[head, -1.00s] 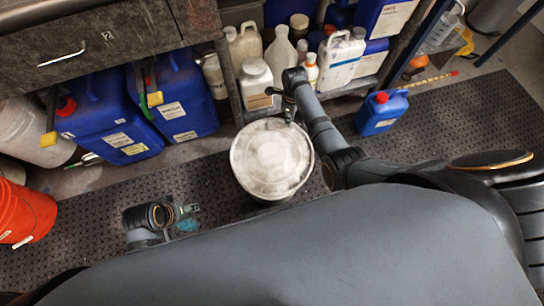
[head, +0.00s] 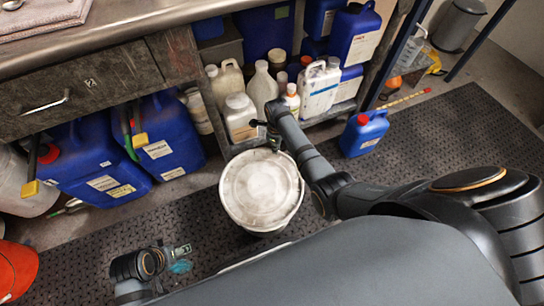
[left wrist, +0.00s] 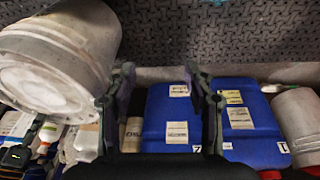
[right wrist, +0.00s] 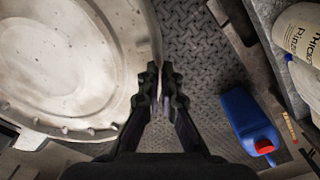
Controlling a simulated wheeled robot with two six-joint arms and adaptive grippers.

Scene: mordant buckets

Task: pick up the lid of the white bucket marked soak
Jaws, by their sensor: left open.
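The white bucket (head: 270,231) stands upright on the dark mat with its round, scuffed white lid (head: 262,190) on top. No writing on it is readable. The bucket also shows at upper left in the left wrist view (left wrist: 70,40). My right gripper (head: 273,143) is at the lid's far edge. In the right wrist view its fingers (right wrist: 160,72) are close together, and the lid's rim (right wrist: 120,60) reaches the left finger. Whether the rim is gripped between them is unclear. My left gripper (head: 184,250) is open and empty, low over the mat, left of the bucket and apart from it.
Blue jugs (head: 95,170) stand under the drawer bench (head: 100,80) at left. A shelf of bottles (head: 262,85) is close behind the bucket. A small blue can (head: 363,133) stands to the right, an orange bucket (head: 15,268) at far left. The mat (head: 450,130) at right is clear.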

